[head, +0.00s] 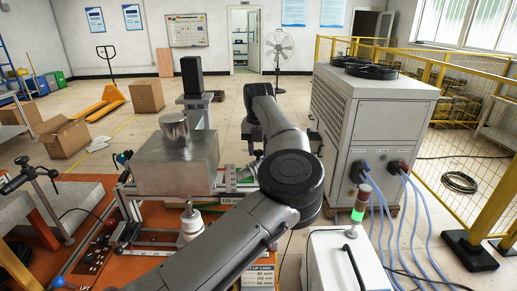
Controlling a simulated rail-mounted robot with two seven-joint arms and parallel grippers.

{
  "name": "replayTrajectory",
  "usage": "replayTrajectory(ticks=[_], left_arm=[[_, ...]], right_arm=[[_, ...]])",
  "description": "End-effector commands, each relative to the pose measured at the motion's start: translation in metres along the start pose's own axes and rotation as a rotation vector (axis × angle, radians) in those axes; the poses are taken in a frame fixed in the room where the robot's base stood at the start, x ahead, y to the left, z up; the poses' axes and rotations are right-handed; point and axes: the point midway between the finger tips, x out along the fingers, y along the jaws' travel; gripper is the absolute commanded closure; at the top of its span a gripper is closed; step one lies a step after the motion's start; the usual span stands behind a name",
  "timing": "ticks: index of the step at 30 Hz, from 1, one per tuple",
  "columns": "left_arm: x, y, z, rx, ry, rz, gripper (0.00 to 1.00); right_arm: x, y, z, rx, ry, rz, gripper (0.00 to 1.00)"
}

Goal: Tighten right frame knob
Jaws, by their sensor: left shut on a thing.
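My left arm reaches in from the lower left, bends at a dark elbow and folds back to the frame. My left gripper (249,148) is small here and partly hidden behind my own arm, at the right side of the orange-based fixture. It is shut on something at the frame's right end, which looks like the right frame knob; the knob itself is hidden. A metal block (177,165) with a short cylinder (174,130) on top sits on the fixture, left of the gripper. My right gripper is not in view.
A large grey cabinet unit (365,120) stands at right, with blue hoses. A white box with a signal light (360,203) stands at the front right. A yellow fence (470,95) bounds the right side. A control panel (95,245) lies at the front left.

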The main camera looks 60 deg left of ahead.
Motion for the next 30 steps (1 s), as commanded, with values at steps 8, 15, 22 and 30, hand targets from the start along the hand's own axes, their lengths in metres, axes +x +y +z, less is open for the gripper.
replayTrajectory(ticks=[8, 15, 22, 30], left_arm=[[-0.0009, -0.0002, -0.0002, 0.256, -0.001, 0.0, 0.91], [-0.0008, -0.0003, -0.0001, 0.446, -0.001, 0.0, 0.91], [-0.001, -0.0001, -0.0001, 0.574, -0.001, 0.0, 0.91], [-0.0013, 0.0, -0.0002, 0.651, 0.0, 0.0, 0.91]], right_arm=[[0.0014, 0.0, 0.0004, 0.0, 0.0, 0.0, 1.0], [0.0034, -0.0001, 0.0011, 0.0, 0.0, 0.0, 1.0], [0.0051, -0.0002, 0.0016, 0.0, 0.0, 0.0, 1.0], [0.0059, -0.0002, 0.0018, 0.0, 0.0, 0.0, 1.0]])
